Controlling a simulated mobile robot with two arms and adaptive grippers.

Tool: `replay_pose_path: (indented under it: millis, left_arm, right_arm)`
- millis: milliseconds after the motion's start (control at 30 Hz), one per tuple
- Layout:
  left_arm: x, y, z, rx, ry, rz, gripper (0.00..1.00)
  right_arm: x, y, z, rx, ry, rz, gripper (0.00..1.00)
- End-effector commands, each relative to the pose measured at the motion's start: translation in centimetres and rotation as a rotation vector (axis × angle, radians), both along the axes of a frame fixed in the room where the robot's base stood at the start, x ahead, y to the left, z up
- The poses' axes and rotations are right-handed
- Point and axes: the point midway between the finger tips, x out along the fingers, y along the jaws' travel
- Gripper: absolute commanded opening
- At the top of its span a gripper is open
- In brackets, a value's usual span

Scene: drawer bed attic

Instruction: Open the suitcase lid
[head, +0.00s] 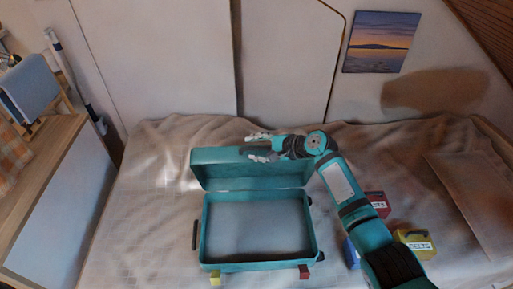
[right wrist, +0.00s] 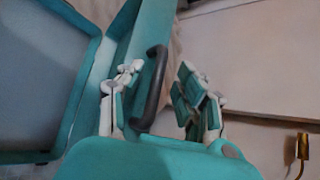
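The teal suitcase (head: 206,232) lies on the bed, with its grey-lined inside open to view. Its lid (head: 222,172) stands raised along the back edge; the lid also shows in the right wrist view (right wrist: 122,42). My right gripper (head: 259,147) is at the lid's top edge. In the right wrist view my right gripper (right wrist: 158,98) has its fingers spread, one on each side of a dark curved handle (right wrist: 155,85). The handle is nearer the left finger, and a gap shows on the right; contact is unclear. My left gripper is not in view.
A red box (head: 376,200), a yellow box (head: 413,240) and a partly hidden blue box (head: 352,253) sit beside my right arm. A wall stands behind the bed (head: 140,200). A wooden desk (head: 45,165) is at left. The bed left of the suitcase is clear.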

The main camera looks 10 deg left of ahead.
Motion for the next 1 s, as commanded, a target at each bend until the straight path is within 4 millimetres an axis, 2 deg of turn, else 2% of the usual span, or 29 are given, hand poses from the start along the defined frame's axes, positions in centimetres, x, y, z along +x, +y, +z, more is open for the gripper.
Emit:
replay_pose_path:
  millis: [233,367,700,900,1000]
  left_arm:
    - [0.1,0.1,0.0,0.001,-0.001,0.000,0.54]
    - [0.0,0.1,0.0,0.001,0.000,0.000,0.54]
    - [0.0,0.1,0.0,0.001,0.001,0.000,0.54]
    - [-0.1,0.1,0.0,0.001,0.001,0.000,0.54]
    - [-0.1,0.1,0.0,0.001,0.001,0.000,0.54]
  right_arm:
    - [-0.1,-0.2,0.0,-0.001,0.001,0.000,0.35]
    - [-0.4,-1.3,0.7,0.001,0.000,-0.001,0.35]
    - [-2.5,-7.1,4.1,-0.002,-0.001,-0.001,0.35]
    - [-3.3,-9.3,5.4,-0.001,0.001,-0.001,0.35]
    - [-3.5,-9.8,5.8,0.000,0.001,0.000,0.35]
